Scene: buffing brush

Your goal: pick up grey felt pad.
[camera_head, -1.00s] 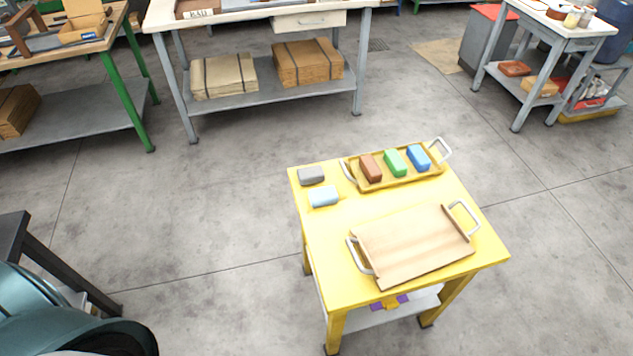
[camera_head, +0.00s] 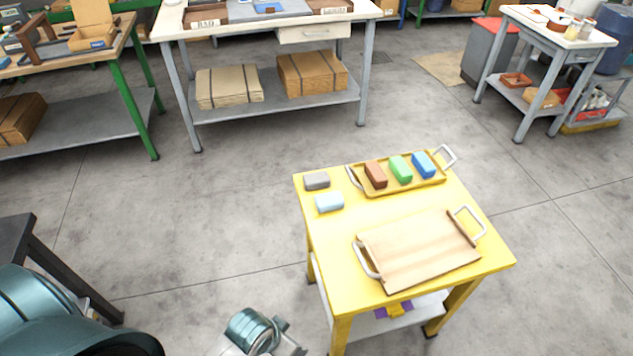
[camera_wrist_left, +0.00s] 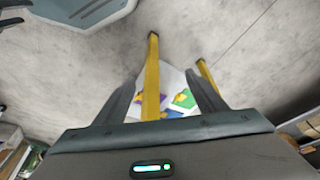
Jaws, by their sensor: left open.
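The grey felt pad (camera_head: 316,181) is a small, dark grey, rounded block lying at the back left corner of the yellow table (camera_head: 335,262). A pale blue pad (camera_head: 329,201) lies just in front of it, with a small gap. My left gripper (camera_wrist_left: 160,80) is open and empty in the left wrist view, with its two dark fingers spread. It points at the yellow legs and lower shelf of the table, and the grey pad is not in that view. In the head view, part of my left arm shows at the bottom, left of the table. My right gripper is not in view.
A yellow tray (camera_head: 436,182) with brown, green and blue blocks stands right of the grey pad. A wooden tray (camera_head: 420,250) with metal handles covers the front right of the tabletop. Workbenches stand farther back.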

